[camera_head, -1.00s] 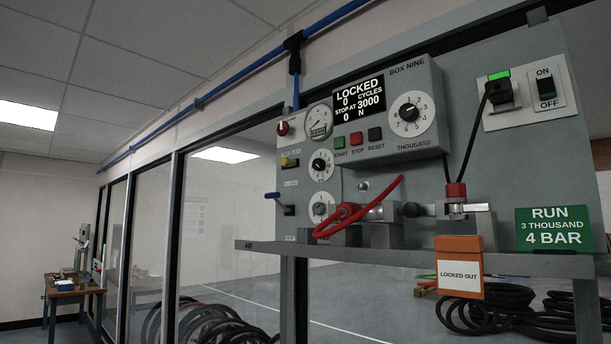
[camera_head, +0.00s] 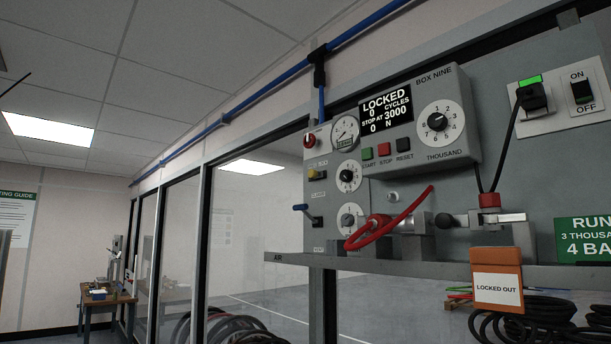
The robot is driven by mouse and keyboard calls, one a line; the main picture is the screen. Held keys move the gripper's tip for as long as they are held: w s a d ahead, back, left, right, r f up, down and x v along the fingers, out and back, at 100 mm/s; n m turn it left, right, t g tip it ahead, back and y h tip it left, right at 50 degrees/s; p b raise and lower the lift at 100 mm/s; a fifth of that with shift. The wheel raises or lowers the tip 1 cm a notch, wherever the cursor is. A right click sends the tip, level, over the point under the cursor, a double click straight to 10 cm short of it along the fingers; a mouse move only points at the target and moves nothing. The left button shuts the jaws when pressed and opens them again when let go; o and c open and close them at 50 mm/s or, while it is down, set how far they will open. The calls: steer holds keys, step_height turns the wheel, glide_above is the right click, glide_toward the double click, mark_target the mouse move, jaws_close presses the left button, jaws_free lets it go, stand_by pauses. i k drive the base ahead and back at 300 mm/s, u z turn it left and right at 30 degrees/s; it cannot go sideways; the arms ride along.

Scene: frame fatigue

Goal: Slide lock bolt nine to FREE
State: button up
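Box nine (camera_head: 429,85) is a grey control unit on the wall panel, with its display reading LOCKED, 0 cycles, stop at 3000. A blue-handled lever (camera_head: 302,208) sits lower on that plate. I cannot tell for sure which part is the lock bolt. An orange tag reading LOCKED OUT (camera_head: 497,287) hangs at the shelf's front, below a metal clamp (camera_head: 496,220). My gripper is not in view.
A grey shelf (camera_head: 400,268) juts out under the panel, carrying a red hose (camera_head: 400,222) and metal fittings. Black hose coils (camera_head: 540,325) lie below at the right. A glazed partition runs left to a workbench (camera_head: 105,299). An ON/OFF switch (camera_head: 581,92) is at upper right.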

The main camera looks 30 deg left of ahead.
mark_target(313, 173)
steer(key=u, duration=0.55)
steer(key=k, duration=0.65)
steer(key=u, duration=1.15)
steer(key=i, duration=1.6)
steer(key=z, duration=0.5)
steer(key=i, duration=0.75)
steer(key=z, duration=0.65)
